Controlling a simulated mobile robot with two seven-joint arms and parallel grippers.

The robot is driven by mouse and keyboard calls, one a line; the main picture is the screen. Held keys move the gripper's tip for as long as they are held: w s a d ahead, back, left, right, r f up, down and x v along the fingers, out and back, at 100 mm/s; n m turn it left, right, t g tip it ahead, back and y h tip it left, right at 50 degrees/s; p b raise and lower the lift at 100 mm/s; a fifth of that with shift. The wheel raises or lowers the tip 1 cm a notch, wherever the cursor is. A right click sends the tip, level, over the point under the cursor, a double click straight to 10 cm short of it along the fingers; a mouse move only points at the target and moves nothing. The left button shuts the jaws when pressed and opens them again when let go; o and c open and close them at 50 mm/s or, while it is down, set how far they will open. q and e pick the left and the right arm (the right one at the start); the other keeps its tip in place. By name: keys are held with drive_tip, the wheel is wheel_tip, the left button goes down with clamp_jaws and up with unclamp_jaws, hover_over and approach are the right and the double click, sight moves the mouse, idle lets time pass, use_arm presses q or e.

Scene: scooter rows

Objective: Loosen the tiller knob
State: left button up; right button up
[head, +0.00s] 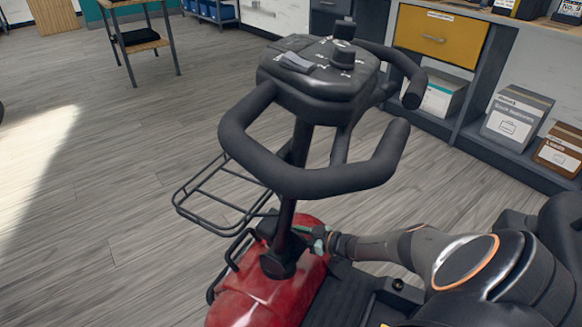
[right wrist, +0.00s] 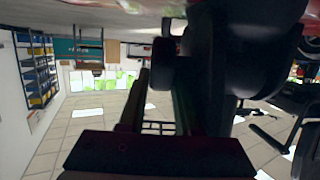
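The scooter's black tiller (head: 300,150) stands upright, with a loop handlebar and a control panel on top. Its post (head: 286,215) runs down to a dark joint on the red scooter body (head: 262,290). My right gripper (head: 318,238) reaches in from the right, low beside the post. The tiller knob cannot be made out clearly in the head view. In the right wrist view a dark rounded piece (right wrist: 162,62) near the fingers may be the knob; the picture is too dark to tell. Whether the fingers grip anything is hidden. My left gripper is out of view.
A wire basket (head: 220,190) is on the scooter's front. A shelf unit with a yellow drawer (head: 438,36) and boxes (head: 516,115) stands at the back right. A small table (head: 140,42) is at the back left. The floor on the left is clear.

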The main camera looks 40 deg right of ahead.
drive_tip(key=o, duration=0.4)
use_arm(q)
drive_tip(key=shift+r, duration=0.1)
use_arm(e)
drive_tip(key=shift+s, duration=0.1)
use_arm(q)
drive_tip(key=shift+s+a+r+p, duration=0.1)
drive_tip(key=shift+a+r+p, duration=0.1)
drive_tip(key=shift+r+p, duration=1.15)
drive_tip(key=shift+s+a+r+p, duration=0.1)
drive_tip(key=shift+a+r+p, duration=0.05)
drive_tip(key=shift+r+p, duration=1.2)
use_arm(e)
drive_tip(key=shift+v, duration=6.15)
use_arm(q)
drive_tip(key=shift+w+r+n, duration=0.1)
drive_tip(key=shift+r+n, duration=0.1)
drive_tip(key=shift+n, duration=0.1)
